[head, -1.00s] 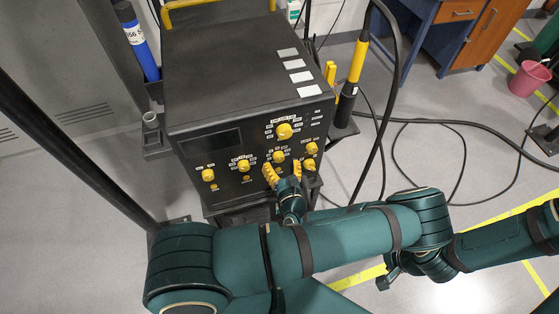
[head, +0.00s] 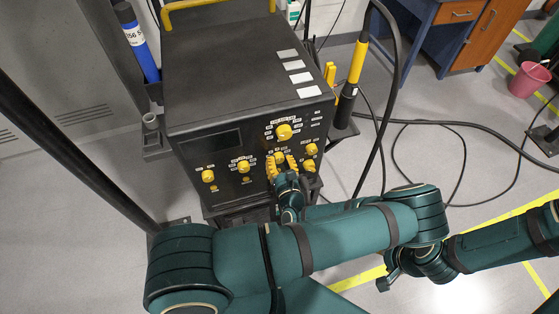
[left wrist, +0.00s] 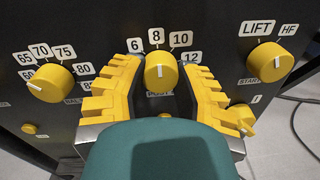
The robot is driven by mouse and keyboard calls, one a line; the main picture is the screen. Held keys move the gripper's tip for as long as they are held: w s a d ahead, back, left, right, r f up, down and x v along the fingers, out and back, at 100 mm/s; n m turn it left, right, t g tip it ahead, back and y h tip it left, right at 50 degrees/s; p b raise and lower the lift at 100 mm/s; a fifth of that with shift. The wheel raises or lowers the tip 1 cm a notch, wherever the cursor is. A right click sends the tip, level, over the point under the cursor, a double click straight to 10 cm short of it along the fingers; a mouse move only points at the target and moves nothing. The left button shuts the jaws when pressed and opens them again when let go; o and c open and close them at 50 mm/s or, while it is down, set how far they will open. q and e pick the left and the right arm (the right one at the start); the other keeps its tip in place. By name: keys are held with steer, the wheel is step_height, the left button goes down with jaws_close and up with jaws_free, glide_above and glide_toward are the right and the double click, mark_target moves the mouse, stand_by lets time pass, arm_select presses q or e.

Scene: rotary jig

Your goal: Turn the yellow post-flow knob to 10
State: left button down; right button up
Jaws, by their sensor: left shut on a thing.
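The yellow post-flow knob (left wrist: 160,72) is on the black front panel, with labels 6, 8, 10 and 12 around its top. Its white mark points about straight up, near the 8. In the head view the knob (head: 279,157) is low on the panel, partly hidden by my gripper. My left gripper (head: 282,165) is shut on it, one ridged yellow finger on each side; these fingers also flank the knob in the left wrist view (left wrist: 160,85). The lettering under the knob is mostly hidden.
A knob marked 60 to 85 (left wrist: 50,82) is on the left, and a LIFT/HF knob (left wrist: 270,62) on the right. A small yellow knob (left wrist: 241,118) is close to the right finger. The machine (head: 225,70) has a cable on its right.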

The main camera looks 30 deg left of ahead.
arm_select(q)
steer(key=m+p, duration=0.2)
steer(key=shift+r+m, duration=0.1)
steer(key=shift+m, duration=0.2)
steer(key=shift+m+g+p, duration=0.3)
steer(key=shift+m+p, duration=0.3)
steer(key=shift+m, duration=0.6)
steer(key=shift+s+a+m+p, duration=0.1)
steer(key=shift+m+p, duration=0.3)
steer(key=shift+m, duration=0.9)
steer(key=c, duration=0.6)
jaws_free()
